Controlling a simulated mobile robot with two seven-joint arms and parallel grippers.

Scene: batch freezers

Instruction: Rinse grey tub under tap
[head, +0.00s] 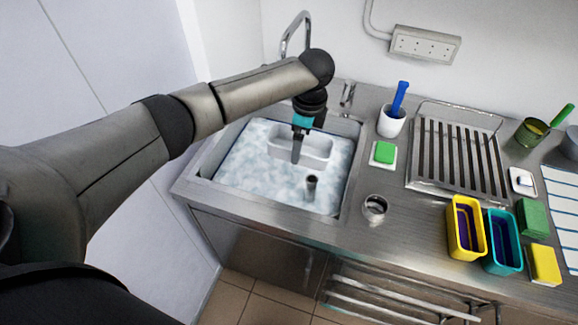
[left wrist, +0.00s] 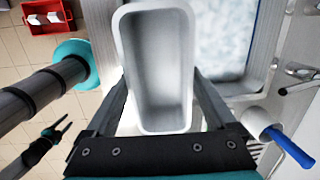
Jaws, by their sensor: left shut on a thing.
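The grey tub (head: 318,146) is over the sink basin (head: 344,185) in the head view, open side up, and its inside looks empty in the left wrist view (left wrist: 157,75). My left gripper (head: 297,150) is shut on the tub, with a finger at each side in the left wrist view. How far the tub is above the foamy water is hard to tell. The tap (head: 297,25) curves up behind the sink, partly hidden by my left arm; no stream of water shows. My right gripper (left wrist: 62,130) shows only in the left wrist view, fingers apart and empty.
An upright pipe (head: 311,188) stands in the basin. Right of the sink are a white cup (head: 391,124) with a blue-handled brush, a green sponge (head: 383,153), a drying rack (head: 455,190), a yellow tub (head: 453,230) and a teal tub (head: 490,255).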

